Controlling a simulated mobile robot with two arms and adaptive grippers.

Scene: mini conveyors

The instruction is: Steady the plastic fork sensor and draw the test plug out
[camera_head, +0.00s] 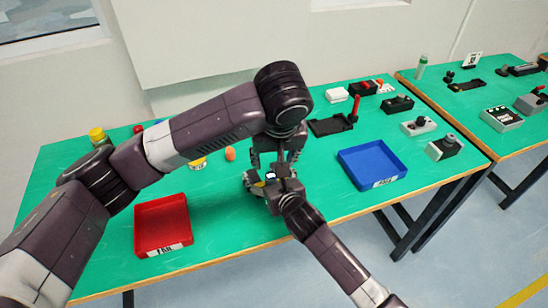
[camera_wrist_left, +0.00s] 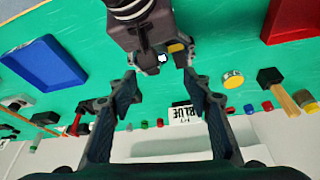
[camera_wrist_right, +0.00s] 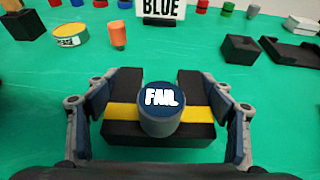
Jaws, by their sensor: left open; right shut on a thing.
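The fork sensor (camera_wrist_right: 122,134) is a black block with a yellow band, between my right gripper's fingers in the right wrist view. The test plug (camera_wrist_right: 161,119), a round blue-grey piece with a white "FAIL" label, sits at its middle, between two black prongs. My right gripper (camera_wrist_right: 160,88) is shut on the sensor's sides. My left gripper (camera_wrist_left: 160,80) is open, its fingers apart on either side of the sensor and plug (camera_wrist_left: 163,59), touching neither as far as I can see. In the head view both grippers meet around the sensor, and the arms hide most of it.
A red tray (camera_head: 163,208) is at the front left of the green table and a blue tray (camera_head: 371,151) at the right. A "BLUE" sign (camera_wrist_right: 162,10), a yellow round tin (camera_wrist_right: 70,35) and an orange piece (camera_wrist_right: 118,34) stand behind. Several black and grey fixtures line the table's right side.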

